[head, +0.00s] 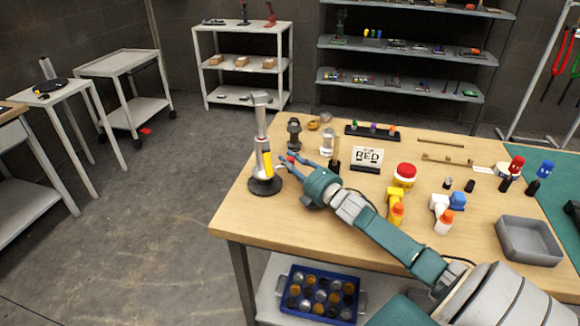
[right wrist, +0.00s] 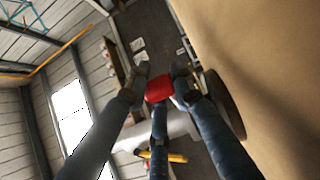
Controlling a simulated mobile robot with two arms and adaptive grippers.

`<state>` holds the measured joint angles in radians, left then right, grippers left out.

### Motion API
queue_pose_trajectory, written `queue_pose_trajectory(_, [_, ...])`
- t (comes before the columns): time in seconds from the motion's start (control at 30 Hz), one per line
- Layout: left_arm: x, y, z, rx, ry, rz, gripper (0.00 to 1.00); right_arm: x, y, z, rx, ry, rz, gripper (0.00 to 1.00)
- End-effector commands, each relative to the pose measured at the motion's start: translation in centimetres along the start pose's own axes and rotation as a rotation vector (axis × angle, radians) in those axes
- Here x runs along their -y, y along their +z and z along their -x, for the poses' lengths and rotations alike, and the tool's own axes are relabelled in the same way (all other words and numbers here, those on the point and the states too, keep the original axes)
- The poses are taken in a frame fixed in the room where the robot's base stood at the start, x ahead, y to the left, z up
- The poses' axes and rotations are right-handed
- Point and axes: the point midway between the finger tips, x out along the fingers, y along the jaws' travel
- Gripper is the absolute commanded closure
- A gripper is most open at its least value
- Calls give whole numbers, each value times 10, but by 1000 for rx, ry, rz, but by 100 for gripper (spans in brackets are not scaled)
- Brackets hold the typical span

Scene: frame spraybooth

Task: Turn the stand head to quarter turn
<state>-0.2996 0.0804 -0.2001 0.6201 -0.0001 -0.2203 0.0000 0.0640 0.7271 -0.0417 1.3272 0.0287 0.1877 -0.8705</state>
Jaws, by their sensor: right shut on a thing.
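The stand (head: 262,130) is a grey upright post on a round dark base, near the left end of the wooden table. It has a pale head on top and a yellow part on its side. My right gripper (head: 287,162) reaches in from the right beside the post. Its fingers are shut on a small red knob (right wrist: 159,88), which shows between the fingertips in the right wrist view. Whether the knob joins the stand is hard to see. The stand's grey body (right wrist: 172,127) and yellow part (right wrist: 168,156) show behind the fingers there. My left gripper is not in view.
A blue crate (head: 320,292) is below. Floor to the left is open.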

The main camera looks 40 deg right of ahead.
Motion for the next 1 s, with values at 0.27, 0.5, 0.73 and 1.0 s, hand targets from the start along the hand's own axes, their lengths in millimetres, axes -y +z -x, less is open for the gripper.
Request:
queue_pose_trajectory(0.27, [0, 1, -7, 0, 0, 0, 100, -8, 6, -11, 6, 12, 2, 100])
queue_pose_trajectory(0.5, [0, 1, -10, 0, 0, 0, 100, -8, 6, -15, 6, 12, 1, 100])
queue_pose_trajectory(0.73, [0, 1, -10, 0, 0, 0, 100, -9, 6, -17, 6, 12, 2, 100])
queue_pose_trajectory(1.0, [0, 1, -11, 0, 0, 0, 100, -9, 6, -18, 5, 13, 2, 100])
